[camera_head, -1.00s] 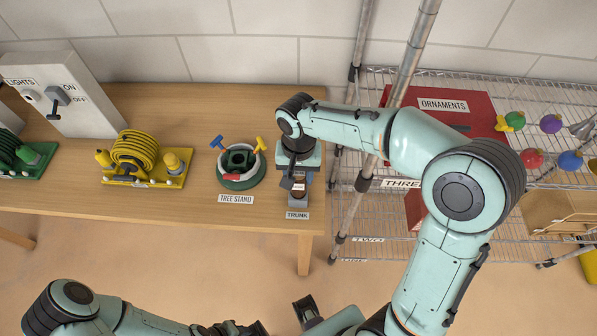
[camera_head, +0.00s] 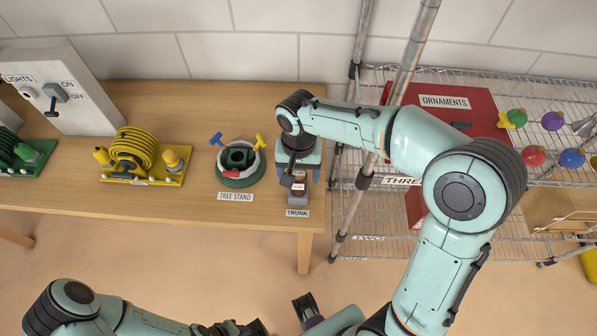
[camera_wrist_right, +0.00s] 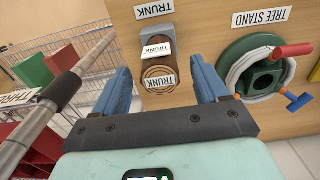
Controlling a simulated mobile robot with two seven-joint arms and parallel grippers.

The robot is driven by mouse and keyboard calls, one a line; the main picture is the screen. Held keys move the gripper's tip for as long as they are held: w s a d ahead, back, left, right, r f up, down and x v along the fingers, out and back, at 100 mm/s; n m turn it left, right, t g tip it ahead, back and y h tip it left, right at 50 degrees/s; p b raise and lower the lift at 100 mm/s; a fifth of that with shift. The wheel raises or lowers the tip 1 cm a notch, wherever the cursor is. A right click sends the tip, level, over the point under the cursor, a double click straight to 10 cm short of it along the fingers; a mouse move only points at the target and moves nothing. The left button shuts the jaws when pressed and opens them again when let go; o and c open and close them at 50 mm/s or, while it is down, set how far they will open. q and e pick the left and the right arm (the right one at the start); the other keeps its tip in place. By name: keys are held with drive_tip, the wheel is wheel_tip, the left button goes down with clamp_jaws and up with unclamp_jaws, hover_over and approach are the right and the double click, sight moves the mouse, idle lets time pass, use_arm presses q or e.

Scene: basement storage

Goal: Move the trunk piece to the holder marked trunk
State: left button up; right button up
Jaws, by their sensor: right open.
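The trunk piece (camera_head: 298,187) is a short brown cylinder with a white label. It stands in the grey holder behind the TRUNK sign (camera_head: 297,213), at the table's right end. In the right wrist view the trunk piece (camera_wrist_right: 158,73) shows a ringed end face and sits at the grey holder (camera_wrist_right: 155,35). My right gripper (camera_wrist_right: 160,82) is open, with one blue finger on each side of the trunk piece and gaps between. In the head view the right gripper (camera_head: 298,168) is just behind it, partly hidden by its own wrist. My left gripper (camera_head: 238,328) is low at the bottom edge, cut off.
The tree stand (camera_head: 240,163) is close to the left of the trunk holder. A yellow cord reel (camera_head: 140,157) and the lights switch box (camera_head: 62,95) are farther left. A metal pole (camera_head: 412,50) and wire shelf with a red ornaments box (camera_head: 470,105) are to the right.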

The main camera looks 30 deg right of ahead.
wheel_tip(320, 180, up, 13)
drive_tip(key=p, duration=0.2)
drive_tip(key=shift+f, duration=0.2)
idle(0.7)
